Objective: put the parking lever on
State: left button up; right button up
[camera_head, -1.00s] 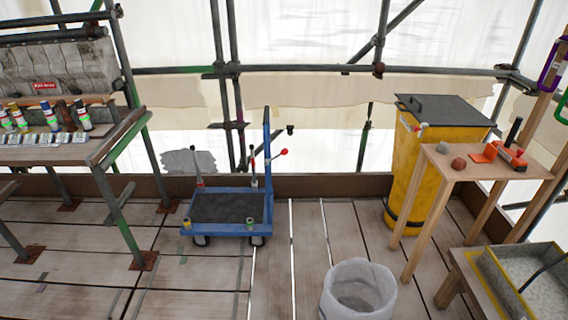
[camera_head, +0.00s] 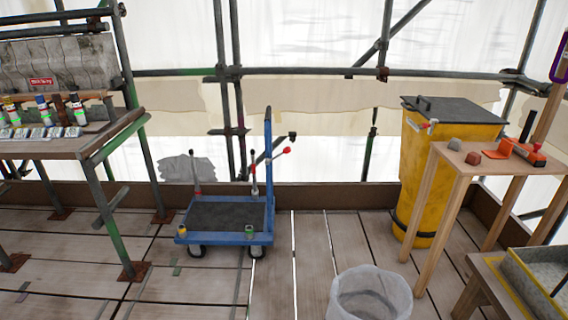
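A blue platform trolley (camera_head: 228,238) with a dark mat on its deck stands on the planks near the middle. Its upright blue handle (camera_head: 269,165) rises at its right side. A thin lever with a red knob (camera_head: 286,150) sticks out to the right by the handle. Another upright lever with a red and white lower part (camera_head: 254,178) stands beside the handle. A third upright grey lever with a reddish base (camera_head: 196,174) stands at the deck's back left. I cannot tell which of these is the parking lever. Neither gripper is in view.
A scaffold bench (camera_head: 75,148) with several small bottles is at left. A yellow bin (camera_head: 420,180), a wooden table (camera_head: 470,168) with an orange tool, and a trough (camera_head: 540,265) are at right. The planks before the trolley are clear.

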aim_at(288, 149)
jog(key=i+z, duration=0.35)
jog(key=i, duration=0.15)
jog(key=i+j+z, duration=0.2)
jog(key=i+z, duration=0.15)
jog(key=i, duration=0.2)
jog(key=i+j+z, duration=0.35)
jog(key=i, duration=0.15)
